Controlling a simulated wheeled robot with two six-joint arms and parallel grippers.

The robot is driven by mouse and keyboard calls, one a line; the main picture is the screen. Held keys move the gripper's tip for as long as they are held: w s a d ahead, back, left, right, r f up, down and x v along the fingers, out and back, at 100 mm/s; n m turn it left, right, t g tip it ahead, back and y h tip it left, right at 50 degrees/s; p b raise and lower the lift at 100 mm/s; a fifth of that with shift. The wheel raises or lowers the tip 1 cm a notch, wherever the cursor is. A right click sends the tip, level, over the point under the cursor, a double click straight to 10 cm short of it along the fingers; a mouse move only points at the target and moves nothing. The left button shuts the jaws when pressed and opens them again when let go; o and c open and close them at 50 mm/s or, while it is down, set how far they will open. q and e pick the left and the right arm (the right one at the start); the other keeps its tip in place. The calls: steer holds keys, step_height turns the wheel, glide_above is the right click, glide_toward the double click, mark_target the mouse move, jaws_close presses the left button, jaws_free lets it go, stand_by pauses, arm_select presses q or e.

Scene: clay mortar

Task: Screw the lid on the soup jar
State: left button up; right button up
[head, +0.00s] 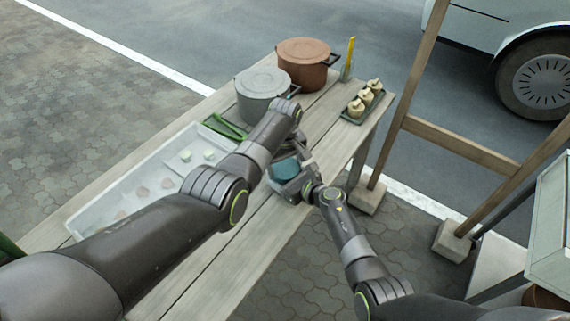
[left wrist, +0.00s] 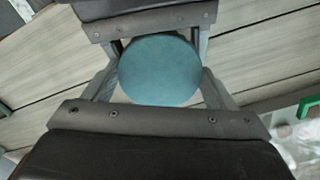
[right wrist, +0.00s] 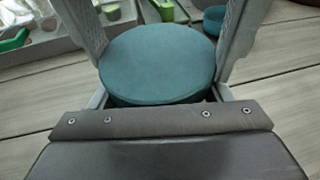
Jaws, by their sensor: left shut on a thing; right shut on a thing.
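A round teal lid (left wrist: 160,68) shows from above between the fingers of my left gripper (left wrist: 160,75), which is shut on it. The lid also fills the middle of the right wrist view (right wrist: 157,60). My right gripper (right wrist: 158,65) is shut on the soup jar, whose darker teal side shows as a thin band under the lid's edge. In the head view the teal jar and lid (head: 284,169) are at the table's right edge, partly covered by my grippers. The lid looks level. Whether its thread is engaged cannot be seen.
A grey pot (head: 262,88) and a brown pot (head: 305,62) stand farther back on the wooden table (head: 215,262). A green tray (head: 379,99) with small jars is at the right edge. A white tray (head: 100,195) lies left. A teal bowl (right wrist: 214,17) is nearby.

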arm_select(q)
steer(key=o, duration=1.1)
steer(key=shift+r, duration=0.1)
steer(key=shift+r, duration=2.15)
step_height(320, 180, up, 8)
steer(key=n, duration=0.4)
steer(key=shift+w+a+f+n, duration=0.1)
steer(key=shift+w+n, duration=0.05)
steer(key=shift+n, duration=0.15)
